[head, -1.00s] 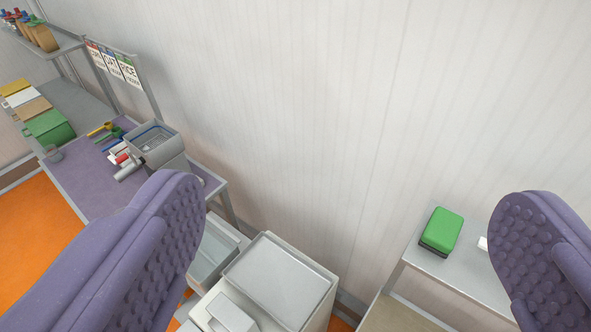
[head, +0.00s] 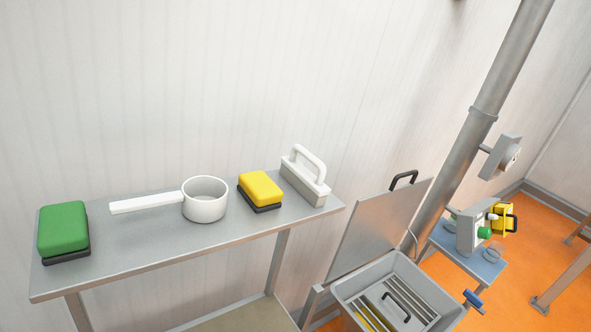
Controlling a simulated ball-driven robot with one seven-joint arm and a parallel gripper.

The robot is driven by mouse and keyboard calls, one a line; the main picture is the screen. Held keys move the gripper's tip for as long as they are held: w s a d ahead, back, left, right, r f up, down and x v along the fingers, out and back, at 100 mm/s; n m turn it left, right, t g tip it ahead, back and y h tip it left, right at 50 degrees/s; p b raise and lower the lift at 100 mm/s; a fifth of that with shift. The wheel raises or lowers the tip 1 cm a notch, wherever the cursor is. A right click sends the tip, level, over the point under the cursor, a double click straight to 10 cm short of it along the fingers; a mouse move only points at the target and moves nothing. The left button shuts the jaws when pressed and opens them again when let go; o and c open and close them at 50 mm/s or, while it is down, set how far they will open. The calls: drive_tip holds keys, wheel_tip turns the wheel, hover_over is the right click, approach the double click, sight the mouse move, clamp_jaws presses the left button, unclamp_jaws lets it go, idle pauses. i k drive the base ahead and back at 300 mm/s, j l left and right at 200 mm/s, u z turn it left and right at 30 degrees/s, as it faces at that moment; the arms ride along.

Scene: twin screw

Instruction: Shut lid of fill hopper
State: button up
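The fill hopper (head: 435,294) is a grey open-topped box at the lower right. Its flat grey lid (head: 375,228) stands raised and tilted back along the left rear side. A black handle (head: 404,179) sits at the lid's top edge. Inside the hopper is a slatted grate (head: 405,299) with a black handle, and some yellow shows at the bottom left. The hopper's near part is cut off by the frame. My gripper is not in view now.
A steel shelf (head: 135,262) on the left holds a green sponge block (head: 63,230), a white ladle pot (head: 205,200), a yellow block (head: 261,189) and a white-handled brush (head: 305,178). A steel pipe (head: 490,95) rises behind the hopper. A control box (head: 474,228) stands right.

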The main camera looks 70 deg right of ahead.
sight(378, 223)
drive_tip(key=z, duration=2.5)
drive_tip(key=k+l, duration=0.1)
drive_tip(key=l, duration=0.35)
drive_tip(key=i+l, duration=0.1)
drive_tip(key=l, duration=0.25)
drive_tip(key=i+l, duration=0.1)
drive_tip(key=l, duration=0.3)
drive_tip(key=i+l, duration=0.1)
drive_tip(key=l, duration=0.25)
drive_tip(key=i+l+u, duration=0.1)
drive_tip(key=l, duration=0.25)
drive_tip(key=i+l, duration=0.1)
drive_tip(key=i, duration=0.95)
drive_tip(key=i+j, duration=0.25)
drive_tip(key=i+u, duration=0.05)
drive_tip(key=i, duration=0.05)
